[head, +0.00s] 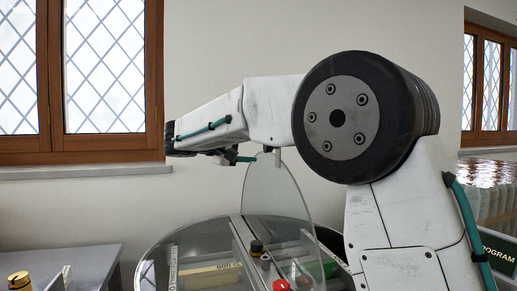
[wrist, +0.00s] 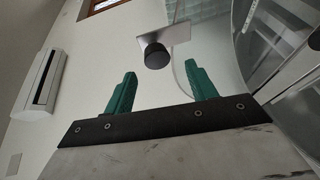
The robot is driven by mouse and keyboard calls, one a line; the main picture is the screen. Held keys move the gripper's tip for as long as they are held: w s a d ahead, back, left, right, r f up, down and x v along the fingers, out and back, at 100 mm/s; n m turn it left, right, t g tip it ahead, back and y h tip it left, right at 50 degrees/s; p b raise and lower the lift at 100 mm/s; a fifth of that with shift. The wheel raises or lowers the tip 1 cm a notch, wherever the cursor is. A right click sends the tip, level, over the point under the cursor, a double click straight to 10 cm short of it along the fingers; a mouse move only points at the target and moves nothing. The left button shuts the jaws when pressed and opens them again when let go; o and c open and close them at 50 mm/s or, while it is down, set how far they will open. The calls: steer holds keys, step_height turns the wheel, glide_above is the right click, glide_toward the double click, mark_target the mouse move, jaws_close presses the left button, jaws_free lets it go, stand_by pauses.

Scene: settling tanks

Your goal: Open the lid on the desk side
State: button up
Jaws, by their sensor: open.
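A round tank (head: 150,265) with a clear top stands low in the head view. A clear, curved-edged lid panel (head: 272,190) stands steeply raised above it. My gripper (head: 240,157) is close to the panel's upper edge; its fingers are mostly hidden by my arm there. In the wrist view my gripper (wrist: 160,69) shows two green fingers spread apart with nothing between them. A black round knob (wrist: 157,56) on a pale square plate (wrist: 176,33) lies just beyond the fingertips. I cannot tell whether the fingers touch the clear panel.
A grey desk (head: 85,262) is at the lower left, with a gold-capped bottle (head: 19,280) on it. A dark-capped item (head: 257,248) and a red knob (head: 281,284) show at the tank. A white wall unit (wrist: 42,80) hangs left in the wrist view.

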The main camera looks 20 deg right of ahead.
steer(key=v, duration=0.3)
steer(key=shift+s+a, duration=0.1)
steer(key=shift+a, duration=0.25)
steer(key=s+d+f+n+g+y, duration=0.1)
steer(key=s+f+y, duration=0.25)
steer(key=f, duration=0.35)
steer(key=s+d+f+n+g+y, duration=0.1)
steer(key=s+f+y, duration=0.1)
steer(key=s+f, duration=0.35)
steer(key=s+d+f+m+y, duration=0.1)
steer(key=s+f+y, duration=0.4)
steer(key=s, duration=1.1)
steer(key=s+f+m+g+y, duration=0.1)
steer(key=s+f+m+y, duration=0.3)
steer(key=s, duration=1.3)
step_height(320, 180, down, 5)
steer(key=shift+d+r+g+y, duration=0.25)
steer(key=shift+d+g+y, duration=0.1)
steer(key=shift+y, duration=0.2)
